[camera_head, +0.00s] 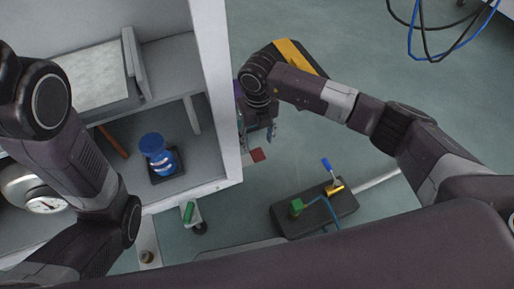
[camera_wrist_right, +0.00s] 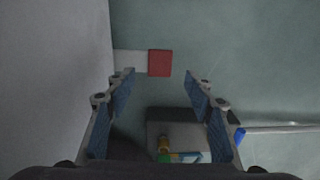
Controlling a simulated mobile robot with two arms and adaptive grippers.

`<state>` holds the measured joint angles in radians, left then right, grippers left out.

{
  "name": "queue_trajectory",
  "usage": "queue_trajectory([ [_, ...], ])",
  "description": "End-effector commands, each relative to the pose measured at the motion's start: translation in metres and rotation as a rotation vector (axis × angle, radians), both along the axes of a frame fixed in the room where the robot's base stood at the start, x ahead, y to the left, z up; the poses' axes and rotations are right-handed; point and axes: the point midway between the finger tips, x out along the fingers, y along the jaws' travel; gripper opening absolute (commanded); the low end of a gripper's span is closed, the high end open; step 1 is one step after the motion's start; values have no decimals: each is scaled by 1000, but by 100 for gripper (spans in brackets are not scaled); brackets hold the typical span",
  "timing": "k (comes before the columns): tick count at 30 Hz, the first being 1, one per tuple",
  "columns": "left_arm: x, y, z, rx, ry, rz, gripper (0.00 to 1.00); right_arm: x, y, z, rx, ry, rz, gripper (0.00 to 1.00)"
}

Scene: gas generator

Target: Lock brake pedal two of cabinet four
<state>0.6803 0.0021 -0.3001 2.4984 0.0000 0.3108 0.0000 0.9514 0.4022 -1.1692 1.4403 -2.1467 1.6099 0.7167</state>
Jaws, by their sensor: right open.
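A red pedal (camera_head: 257,155) sticks out on a pale plate at the foot of the white cabinet (camera_head: 217,90), just above the floor. In the right wrist view the red pedal (camera_wrist_right: 160,63) lies ahead, beyond the fingertips and roughly between them. A green pedal (camera_head: 189,212) sits on a caster at the cabinet's near edge. No number marks are readable on cabinet or pedals. My right gripper (camera_head: 272,132) is open and empty, pointing down beside the cabinet wall, apart from the red pedal. Its blue-padded fingers show in the wrist view (camera_wrist_right: 159,85). My left arm shows, but its gripper does not.
The cabinet's wall stands close to my right gripper. Inside it is a blue container (camera_head: 157,150). A dark base with blue-handled valve (camera_head: 315,210) lies on the floor nearer me. A black and yellow object (camera_head: 290,50) stands behind my right arm.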

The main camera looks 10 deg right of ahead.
Motion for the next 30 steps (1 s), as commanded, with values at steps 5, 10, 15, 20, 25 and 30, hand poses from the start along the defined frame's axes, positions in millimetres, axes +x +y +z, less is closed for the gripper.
queue_trajectory([
  [5,-5,0,-20,1,-12,0,0,0,0,-33,1,1,0,49],
  [10,-5,0,-35,1,-12,0,0,0,0,-55,1,1,-1,49],
  [15,-5,0,-39,1,-13,0,0,0,0,-62,1,0,-1,49],
  [20,-5,0,-38,1,-13,0,0,0,0,-61,1,0,0,49],
  [25,-5,0,-38,1,-13,0,0,0,0,-61,1,0,-1,38],
  [30,-5,0,-38,1,-13,0,0,0,0,-61,1,0,-1,19],
])
